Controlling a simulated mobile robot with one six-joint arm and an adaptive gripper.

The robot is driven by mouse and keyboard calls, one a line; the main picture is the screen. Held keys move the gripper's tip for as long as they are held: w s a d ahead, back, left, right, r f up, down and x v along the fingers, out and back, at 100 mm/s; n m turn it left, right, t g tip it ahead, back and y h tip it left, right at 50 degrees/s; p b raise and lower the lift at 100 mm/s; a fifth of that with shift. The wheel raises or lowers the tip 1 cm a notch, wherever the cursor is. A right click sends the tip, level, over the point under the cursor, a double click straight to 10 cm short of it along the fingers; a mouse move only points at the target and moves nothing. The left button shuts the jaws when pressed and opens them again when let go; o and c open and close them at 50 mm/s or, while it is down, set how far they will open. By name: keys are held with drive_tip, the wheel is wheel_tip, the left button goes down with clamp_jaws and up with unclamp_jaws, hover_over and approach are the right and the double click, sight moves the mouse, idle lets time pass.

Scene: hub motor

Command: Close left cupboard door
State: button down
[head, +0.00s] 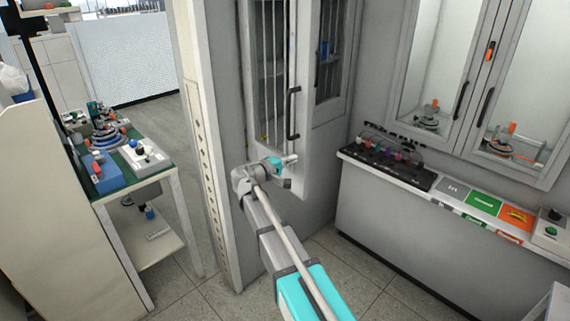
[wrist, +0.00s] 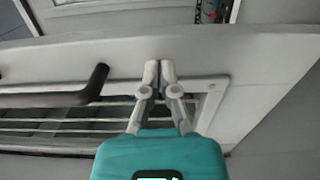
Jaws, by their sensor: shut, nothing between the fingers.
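The left cupboard door (head: 305,185) is a tall grey door with a barred glass pane and a black vertical handle (head: 292,112). It appears to stand ajar, angled out from the grey cupboard behind it. My gripper (head: 292,159) is shut and empty at the lower part of the door, below the handle. In the wrist view my shut fingertips (wrist: 160,66) point at the door's pale frame (wrist: 245,55), with the handle (wrist: 92,85) to their left. I cannot tell whether the fingertips touch the door.
A pale post (head: 205,150) stands left of the door. A counter (head: 400,235) with a black device (head: 385,163) and coloured labels lies to the right, below glass cabinets (head: 470,80). A workbench (head: 150,172) with parts stands at the left. Tiled floor shows between.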

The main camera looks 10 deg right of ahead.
drive_tip(key=shift+x, duration=1.05)
